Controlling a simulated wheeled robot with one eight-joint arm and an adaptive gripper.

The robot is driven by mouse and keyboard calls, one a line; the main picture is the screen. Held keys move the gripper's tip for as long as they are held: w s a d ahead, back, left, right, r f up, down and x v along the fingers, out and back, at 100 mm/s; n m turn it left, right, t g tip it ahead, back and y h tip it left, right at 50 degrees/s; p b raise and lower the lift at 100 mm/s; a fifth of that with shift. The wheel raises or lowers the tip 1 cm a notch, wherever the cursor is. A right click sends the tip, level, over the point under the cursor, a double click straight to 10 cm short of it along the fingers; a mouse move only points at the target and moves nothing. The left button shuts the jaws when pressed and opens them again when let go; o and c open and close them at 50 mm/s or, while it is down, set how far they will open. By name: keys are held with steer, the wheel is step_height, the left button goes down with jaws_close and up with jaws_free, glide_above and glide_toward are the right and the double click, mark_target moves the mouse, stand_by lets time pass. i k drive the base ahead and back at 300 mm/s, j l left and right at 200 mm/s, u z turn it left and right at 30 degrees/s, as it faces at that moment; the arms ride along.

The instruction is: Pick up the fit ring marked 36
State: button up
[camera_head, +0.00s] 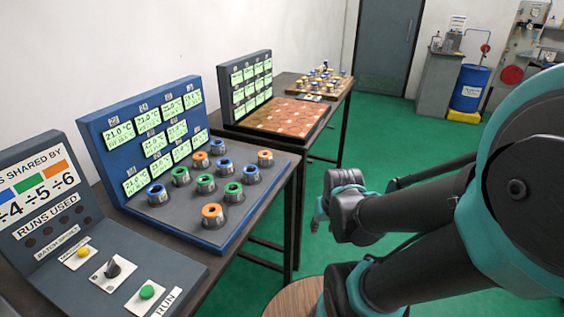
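No mark 36 can be read on anything in view, so I cannot tell which piece is that fit ring. Several round grey pieces with coloured rings on top stand on the grey deck of the blue panel station (195,235). These include an orange-topped one (212,211), a blue-topped one (157,194) and a green-topped one (233,188). Small yellow, white and dark pieces stand on a wooden board (333,90) at the far end, too small to read. My gripper (318,212) is right of the benches, apart from all these pieces. Its fingers are too small to judge.
A grey control box (150,270) with yellow and green buttons and a dark knob stands nearest. A second display station with a reddish-brown deck (275,118) stands beyond the blue one. A round wooden top (290,300) is below my arm. Green floor (395,135) is open beyond the benches.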

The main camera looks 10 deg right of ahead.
mark_target(234, 192)
steer(key=i+l+z, duration=0.15)
steer(key=z, duration=0.3)
steer(key=i+z, duration=0.2)
steer(key=z, duration=0.25)
steer(key=i+z, duration=0.2)
steer(key=z, duration=0.25)
steer(key=i+j+z, duration=0.1)
steer(key=z, duration=0.35)
steer(key=i+z, duration=0.45)
steer(key=i, duration=1.15)
steer(key=i+l+u, duration=0.1)
steer(key=u, duration=1.8)
steer(key=l+u, duration=0.1)
steer(key=u, duration=2.75)
